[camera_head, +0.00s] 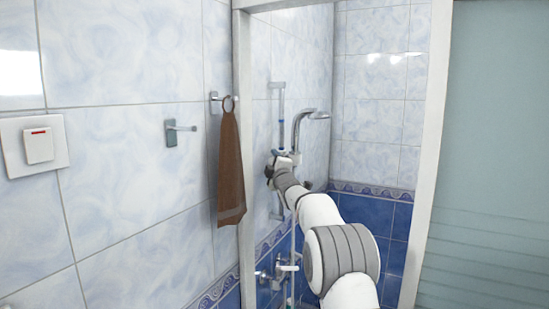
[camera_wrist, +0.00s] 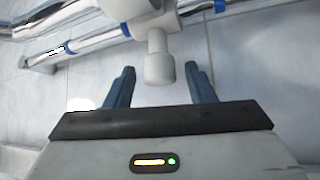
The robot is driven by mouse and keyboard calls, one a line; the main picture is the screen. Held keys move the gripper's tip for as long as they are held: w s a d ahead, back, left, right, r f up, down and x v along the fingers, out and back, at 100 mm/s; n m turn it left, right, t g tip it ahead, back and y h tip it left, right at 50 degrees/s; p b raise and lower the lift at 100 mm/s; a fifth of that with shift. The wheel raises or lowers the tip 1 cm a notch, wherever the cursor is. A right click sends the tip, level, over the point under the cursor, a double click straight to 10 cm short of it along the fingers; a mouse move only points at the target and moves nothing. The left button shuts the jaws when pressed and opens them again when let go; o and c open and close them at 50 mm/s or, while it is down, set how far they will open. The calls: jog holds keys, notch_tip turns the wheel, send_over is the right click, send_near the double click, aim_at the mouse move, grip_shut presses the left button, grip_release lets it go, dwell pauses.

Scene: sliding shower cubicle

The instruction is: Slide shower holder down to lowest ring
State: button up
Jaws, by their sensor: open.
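The shower holder (camera_wrist: 145,8) is white and sits on the chrome rail (camera_wrist: 95,39). Its round white knob (camera_wrist: 159,66) sticks out toward me between the two blue fingers of my gripper (camera_wrist: 160,69), with a visible gap on each side. My gripper is open. Blue rings show on the rail: one (camera_wrist: 70,47) away to the left, one (camera_wrist: 127,30) by the holder's left side, one (camera_wrist: 219,5) to its right. In the head view the shower head (camera_head: 318,115) is above and right of my gripper (camera_head: 279,157); my wrist hides the holder there.
A brown towel (camera_head: 230,170) hangs on the wall left of the white door frame (camera_head: 243,130). A mixer tap (camera_head: 286,266) is low on the cubicle wall below my gripper. A frosted glass panel (camera_head: 490,150) stands at right.

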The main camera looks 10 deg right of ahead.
jog(key=shift+w, duration=0.3)
jog(key=shift+c, duration=0.2)
grip_shut()
